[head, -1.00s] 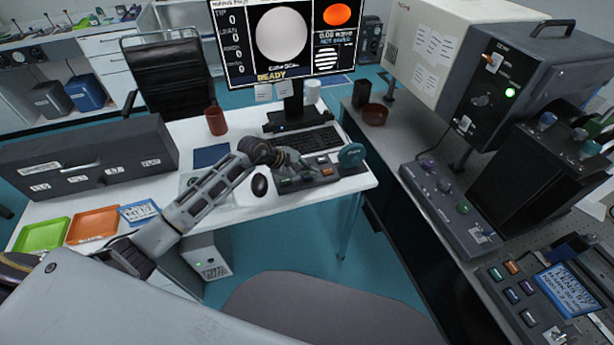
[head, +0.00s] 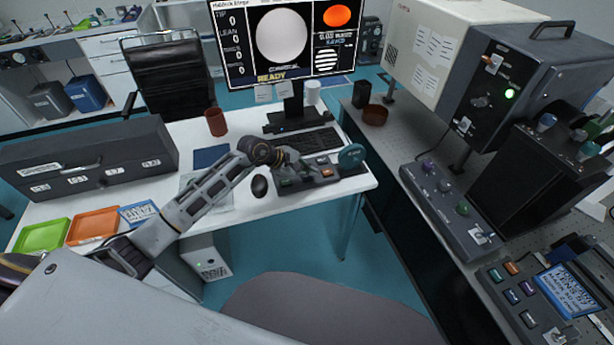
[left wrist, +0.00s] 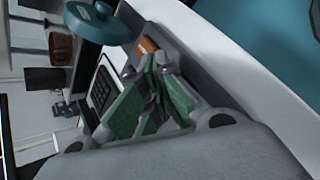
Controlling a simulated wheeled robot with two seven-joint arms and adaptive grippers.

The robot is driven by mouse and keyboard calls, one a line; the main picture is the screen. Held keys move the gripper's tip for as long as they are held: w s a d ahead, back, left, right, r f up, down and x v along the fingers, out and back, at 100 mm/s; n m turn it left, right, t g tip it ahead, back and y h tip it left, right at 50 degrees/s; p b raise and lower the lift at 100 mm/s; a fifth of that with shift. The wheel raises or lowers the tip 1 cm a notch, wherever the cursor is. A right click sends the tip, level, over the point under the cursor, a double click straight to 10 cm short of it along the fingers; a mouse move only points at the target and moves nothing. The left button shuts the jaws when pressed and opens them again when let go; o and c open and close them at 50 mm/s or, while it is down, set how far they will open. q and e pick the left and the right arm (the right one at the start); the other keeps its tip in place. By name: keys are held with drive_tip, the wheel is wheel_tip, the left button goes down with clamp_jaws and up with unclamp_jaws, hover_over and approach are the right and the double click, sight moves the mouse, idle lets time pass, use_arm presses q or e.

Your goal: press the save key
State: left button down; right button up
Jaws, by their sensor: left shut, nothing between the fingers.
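A dark key box (head: 312,180) lies on the white desk in front of the keyboard, with an orange key (head: 327,173) and a green key (head: 285,183) on it. No key label is legible. My left gripper (head: 298,163) is over the back of this box, shut and empty. In the left wrist view the green fingers (left wrist: 152,92) are close together, with the orange key (left wrist: 147,46) just beyond them. The fingers hide part of the box, and I cannot tell whether they touch a key. The monitor (head: 285,42) shows READY and a blue line that seems to read SAVED. My right gripper is not in view.
A red-brown mug (head: 215,122) stands farther back. The desk's front edge is close.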

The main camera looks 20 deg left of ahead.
sight(308, 179)
use_arm(q)
drive_tip(key=shift+r, duration=0.45)
drive_tip(key=shift+r+p, duration=1.3)
drive_tip(key=shift+r, duration=1.2)
